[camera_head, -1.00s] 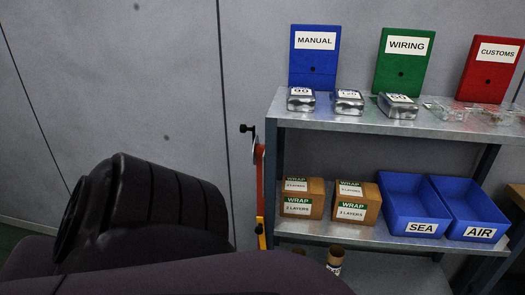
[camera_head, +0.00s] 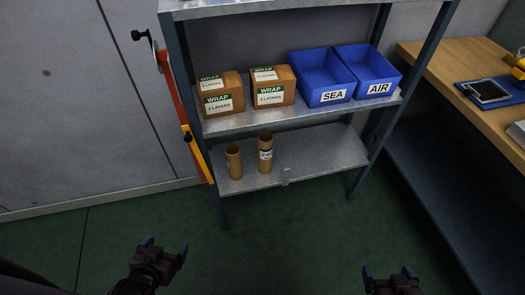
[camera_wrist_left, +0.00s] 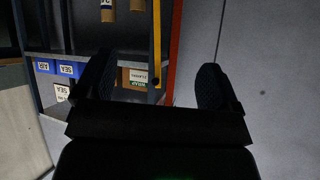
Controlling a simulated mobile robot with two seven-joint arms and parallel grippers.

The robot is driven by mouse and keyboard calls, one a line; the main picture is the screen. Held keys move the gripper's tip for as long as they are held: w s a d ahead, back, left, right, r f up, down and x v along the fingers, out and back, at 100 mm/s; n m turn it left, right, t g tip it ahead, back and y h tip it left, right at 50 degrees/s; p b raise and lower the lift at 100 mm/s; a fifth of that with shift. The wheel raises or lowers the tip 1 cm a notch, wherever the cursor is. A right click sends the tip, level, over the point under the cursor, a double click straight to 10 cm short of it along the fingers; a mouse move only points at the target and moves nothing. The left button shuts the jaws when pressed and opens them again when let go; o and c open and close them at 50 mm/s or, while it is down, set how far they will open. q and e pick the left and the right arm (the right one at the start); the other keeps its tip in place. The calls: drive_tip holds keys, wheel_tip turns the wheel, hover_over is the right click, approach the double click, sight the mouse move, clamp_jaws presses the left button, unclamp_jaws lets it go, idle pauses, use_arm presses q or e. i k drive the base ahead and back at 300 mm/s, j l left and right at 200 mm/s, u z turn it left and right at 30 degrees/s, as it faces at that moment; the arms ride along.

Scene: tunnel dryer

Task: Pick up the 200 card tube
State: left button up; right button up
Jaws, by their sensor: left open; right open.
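Two brown card tubes stand upright on the bottom shelf. The right tube (camera_head: 265,143) carries a white label with dark print too small to read surely; the left tube (camera_head: 234,162) shows no clear label. In the left wrist view, which is upside down, the labelled tube (camera_wrist_left: 107,14) and the other tube (camera_wrist_left: 137,5) show at the top edge. My left gripper (camera_head: 165,247) is open and empty, low in front of the shelf and left of the tubes. My right gripper (camera_head: 388,272) is open and empty, lower right, apart from everything.
The metal shelf unit (camera_head: 325,158) has wrap boxes (camera_head: 222,95) and blue SEA (camera_head: 322,78) and AIR (camera_head: 366,70) bins above the tubes. A red and yellow lever (camera_head: 185,115) is beside its left post. A wooden bench (camera_head: 455,60) stands right. The green floor ahead is clear.

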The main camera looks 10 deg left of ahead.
sight(232, 152)
drive_tip(key=u, duration=0.5)
drive_tip(key=j+z, duration=0.2)
drive_tip(key=z, duration=0.5)
drive_tip(key=j+z, duration=0.25)
drive_tip(key=j, duration=0.15)
drive_tip(key=j+z, duration=0.3)
drive_tip(key=j, duration=0.15)
drive_tip(key=j+z, duration=0.1)
drive_tip(key=j, duration=0.35)
drive_tip(key=k+j+z, duration=0.1)
drive_tip(key=j, duration=0.35)
drive_tip(key=k+j+z, duration=0.1)
drive_tip(key=j, duration=0.3)
drive_tip(key=k+j+z, duration=0.1)
drive_tip(key=j, duration=0.35)
drive_tip(key=k+j, duration=0.1)
drive_tip(key=j, duration=0.3)
drive_tip(key=k+j, duration=0.1)
drive_tip(key=j, duration=0.35)
drive_tip(key=k+j, duration=0.1)
drive_tip(key=j, duration=0.3)
drive_tip(key=k+j, duration=0.1)
drive_tip(key=j, duration=0.35)
drive_tip(key=i+l, duration=0.1)
drive_tip(key=i, duration=0.05)
